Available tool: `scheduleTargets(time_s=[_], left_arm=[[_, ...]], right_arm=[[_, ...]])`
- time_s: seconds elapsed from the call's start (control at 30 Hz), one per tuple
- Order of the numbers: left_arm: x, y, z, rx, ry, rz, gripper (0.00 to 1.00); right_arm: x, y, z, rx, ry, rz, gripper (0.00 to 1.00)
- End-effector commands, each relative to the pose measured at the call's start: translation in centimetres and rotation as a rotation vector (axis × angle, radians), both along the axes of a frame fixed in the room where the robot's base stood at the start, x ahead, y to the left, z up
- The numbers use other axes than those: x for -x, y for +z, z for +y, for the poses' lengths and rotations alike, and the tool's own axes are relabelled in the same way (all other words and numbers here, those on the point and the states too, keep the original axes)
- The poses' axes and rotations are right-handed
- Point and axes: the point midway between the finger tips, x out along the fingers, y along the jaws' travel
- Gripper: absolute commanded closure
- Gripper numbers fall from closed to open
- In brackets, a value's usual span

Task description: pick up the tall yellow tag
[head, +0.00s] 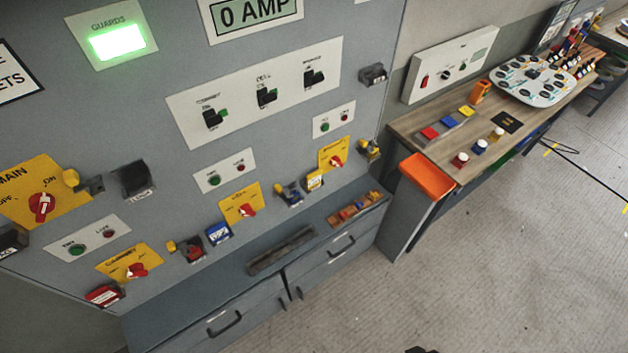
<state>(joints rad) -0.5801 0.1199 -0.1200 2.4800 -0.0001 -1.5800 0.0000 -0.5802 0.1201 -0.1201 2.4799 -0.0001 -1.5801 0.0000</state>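No single tag stands out clearly as the tall yellow one. A small yellow and white tag-like piece (314,181) sits on the cabinet's front, below the right yellow switch plate (334,153). Other small yellow pieces are at the far left (71,178) and beside a red lock-like block (193,249). A blue and white tag (218,234) hangs below the middle yellow switch plate (240,204). Neither of my grippers shows clearly. A small dark shape cuts the bottom edge, and I cannot tell what it is.
The grey cabinet has a ledge with a dark slotted strip (281,250), a tray of orange pieces (355,209) and drawers with protruding handles (224,323). A wooden bench (408,126) stands right, with an orange bin (428,176) at its near end. The floor (500,270) is clear.

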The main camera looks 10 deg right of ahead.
Motion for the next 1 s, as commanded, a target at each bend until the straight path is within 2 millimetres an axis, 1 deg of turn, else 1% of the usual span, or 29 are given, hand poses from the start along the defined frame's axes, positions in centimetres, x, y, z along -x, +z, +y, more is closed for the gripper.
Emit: scheduleTargets(time_s=[0.27,0.3,0.87,0.9,1.0], left_arm=[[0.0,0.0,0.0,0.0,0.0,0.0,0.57],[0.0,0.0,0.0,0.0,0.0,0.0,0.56],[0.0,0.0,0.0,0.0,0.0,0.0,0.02],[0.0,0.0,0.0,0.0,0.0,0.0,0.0],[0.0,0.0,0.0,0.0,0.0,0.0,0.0]], right_arm=[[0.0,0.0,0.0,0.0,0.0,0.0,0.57],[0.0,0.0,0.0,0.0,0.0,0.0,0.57],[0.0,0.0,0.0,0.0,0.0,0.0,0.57],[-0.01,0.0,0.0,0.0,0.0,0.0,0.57],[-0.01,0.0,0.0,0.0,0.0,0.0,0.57]])
